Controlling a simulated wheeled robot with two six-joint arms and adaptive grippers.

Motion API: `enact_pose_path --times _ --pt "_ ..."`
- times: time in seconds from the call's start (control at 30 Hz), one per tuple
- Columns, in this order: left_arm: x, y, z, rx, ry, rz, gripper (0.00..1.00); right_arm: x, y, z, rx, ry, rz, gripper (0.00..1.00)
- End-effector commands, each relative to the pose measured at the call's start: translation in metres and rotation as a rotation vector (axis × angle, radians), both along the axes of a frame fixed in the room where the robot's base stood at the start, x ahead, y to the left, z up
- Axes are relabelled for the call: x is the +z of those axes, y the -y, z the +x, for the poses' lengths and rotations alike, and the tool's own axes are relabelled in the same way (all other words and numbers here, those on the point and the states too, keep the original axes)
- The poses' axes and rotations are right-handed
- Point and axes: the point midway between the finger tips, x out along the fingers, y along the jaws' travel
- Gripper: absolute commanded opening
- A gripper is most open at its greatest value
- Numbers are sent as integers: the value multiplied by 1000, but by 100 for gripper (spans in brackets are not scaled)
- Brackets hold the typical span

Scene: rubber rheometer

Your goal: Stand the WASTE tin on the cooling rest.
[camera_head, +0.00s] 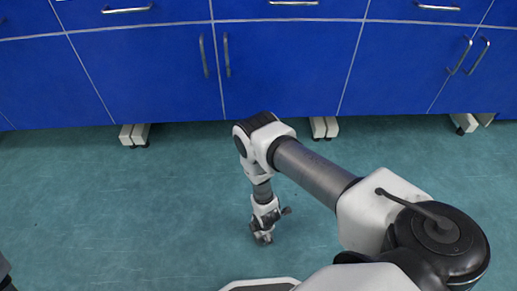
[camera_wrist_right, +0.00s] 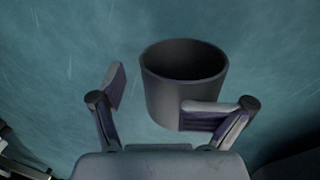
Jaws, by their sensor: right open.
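In the right wrist view a dark grey, open-topped round tin (camera_wrist_right: 168,95) shows just beyond my right gripper (camera_wrist_right: 150,92), over the teal floor. No lettering shows on it, so I cannot tell if it is the WASTE tin. The right finger overlaps the tin's lower right side; the left finger stands apart from it, with floor between. The gripper is open, and I cannot tell whether it touches the tin. In the head view my right gripper (camera_head: 262,237) points down over the floor, and no tin can be made out there. The cooling rest is not in view. My left gripper is not in view.
Blue cabinets (camera_head: 285,70) with metal handles line the back, on light feet (camera_head: 323,127). The teal floor (camera_head: 130,210) in front of them is clear. No worktop surface shows. A small dark part (camera_head: 5,275) cuts into the lower left corner.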

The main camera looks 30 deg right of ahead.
Motion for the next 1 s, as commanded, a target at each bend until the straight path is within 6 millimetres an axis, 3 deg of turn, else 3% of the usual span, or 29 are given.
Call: enact_pose_path --times 0.03,0.07,0.1,0.23,0.27,0.4,0.73,0.87,1.0 --pt "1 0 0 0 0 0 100 0 0 0 1 0 0 100" --pt "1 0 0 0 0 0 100 0 0 0 1 -1 0 69" --pt "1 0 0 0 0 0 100 0 0 0 1 -1 0 55" --pt "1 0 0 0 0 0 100 0 0 -1 1 -1 0 9" --pt "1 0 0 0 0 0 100 0 0 -1 1 -1 0 4" --pt "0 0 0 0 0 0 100 -1 0 -1 0 -1 0 0" --pt "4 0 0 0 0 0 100 5 0 -1 0 -2 0 0" --pt "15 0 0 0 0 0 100 25 0 -1 0 -2 0 0" --pt "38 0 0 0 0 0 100 67 0 0 0 -2 0 0"
